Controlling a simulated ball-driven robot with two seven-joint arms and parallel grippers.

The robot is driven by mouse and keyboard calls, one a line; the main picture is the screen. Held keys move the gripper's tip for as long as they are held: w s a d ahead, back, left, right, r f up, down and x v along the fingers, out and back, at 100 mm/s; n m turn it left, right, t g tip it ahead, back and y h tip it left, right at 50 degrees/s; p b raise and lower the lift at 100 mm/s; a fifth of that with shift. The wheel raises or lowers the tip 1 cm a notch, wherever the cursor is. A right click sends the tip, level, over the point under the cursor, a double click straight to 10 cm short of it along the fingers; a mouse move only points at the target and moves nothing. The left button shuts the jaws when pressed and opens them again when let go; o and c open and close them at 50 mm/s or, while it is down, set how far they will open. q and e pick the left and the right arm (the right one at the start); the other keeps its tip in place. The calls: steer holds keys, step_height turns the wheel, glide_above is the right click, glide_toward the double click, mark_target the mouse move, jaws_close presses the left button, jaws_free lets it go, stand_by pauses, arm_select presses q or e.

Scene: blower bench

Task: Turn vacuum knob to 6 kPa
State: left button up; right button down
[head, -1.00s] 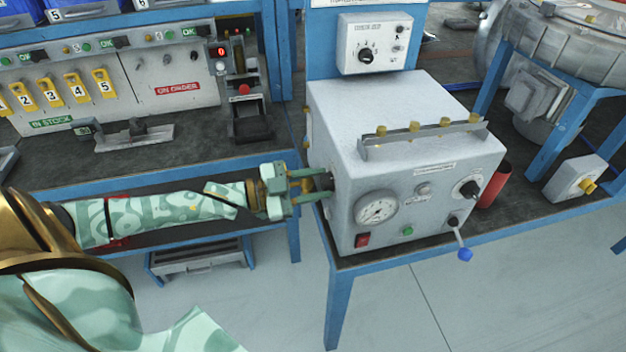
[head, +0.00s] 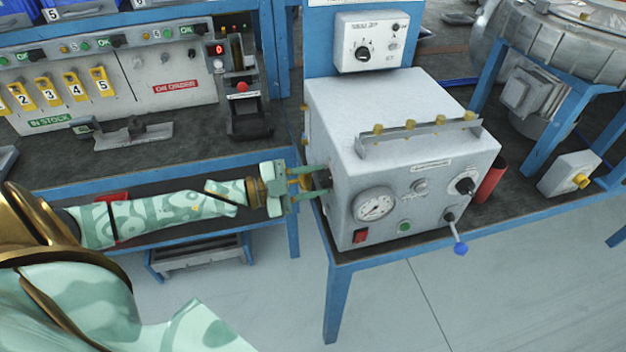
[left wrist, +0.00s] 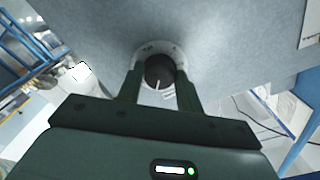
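A dark round knob (left wrist: 159,72) with a white pointer line sits on a pale dial ring on the grey box's side. In the left wrist view the pointer is toward the bottom. My left gripper (head: 324,180) is at the left side of the grey metal box (head: 385,105). Its two fingers stand on either side of the knob in the left wrist view (left wrist: 160,82); I cannot tell whether they press on it. The head view mostly hides this knob behind the fingers. A round gauge (head: 374,205) is on the box's front; its reading is too small. My right gripper is out of view.
The box front also has a black knob (head: 466,186), a blue-tipped lever (head: 460,248), a red switch (head: 360,236) and a green button (head: 404,226). A control box (head: 371,42) stands behind. A red cylinder (head: 491,180) is to the right. Floor in front is clear.

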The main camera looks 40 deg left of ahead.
arm_select(q)
steer(key=o, duration=0.4)
steer(key=shift+c, duration=0.2)
steer(key=shift+a, duration=0.1)
steer(key=p+v, duration=0.3)
steer(key=v, duration=1.3)
steer(key=shift+s+a, duration=0.1)
